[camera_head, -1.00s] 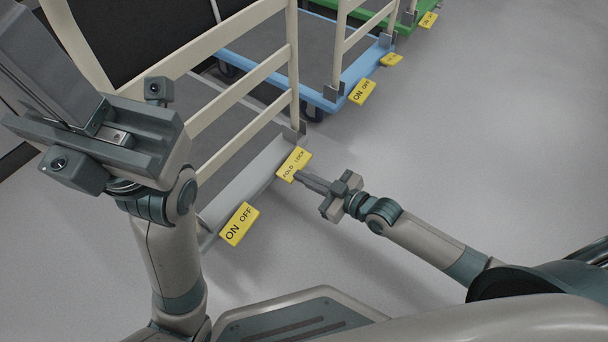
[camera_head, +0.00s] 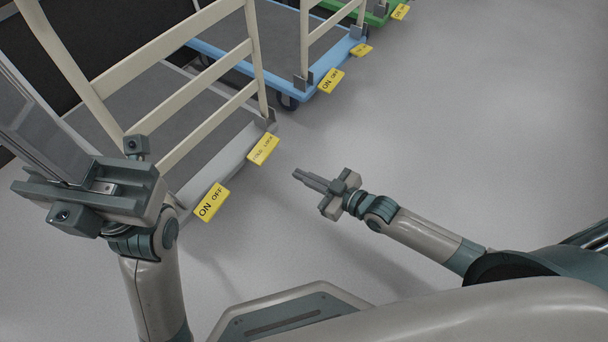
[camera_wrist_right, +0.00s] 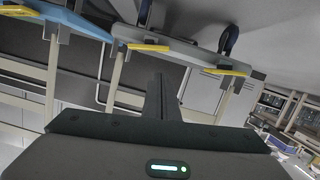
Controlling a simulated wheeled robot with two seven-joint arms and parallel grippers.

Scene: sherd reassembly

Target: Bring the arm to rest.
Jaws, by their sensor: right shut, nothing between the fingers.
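My right gripper (camera_head: 300,176) is shut and empty in the head view, held out over bare grey floor to the right of the nearest cart. Its fingers also show in the right wrist view (camera_wrist_right: 158,90), pressed together with nothing between them. My left gripper (camera_head: 40,130) is at the left edge of the head view; its long fingers run up out of the picture, so I cannot tell whether it is open or shut.
A grey cart (camera_head: 222,160) with cream rails and yellow pedals (camera_head: 211,203) stands at the left. A blue cart (camera_head: 316,92) and a green cart (camera_head: 375,20) stand behind it. The floor (camera_head: 480,120) to the right is clear.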

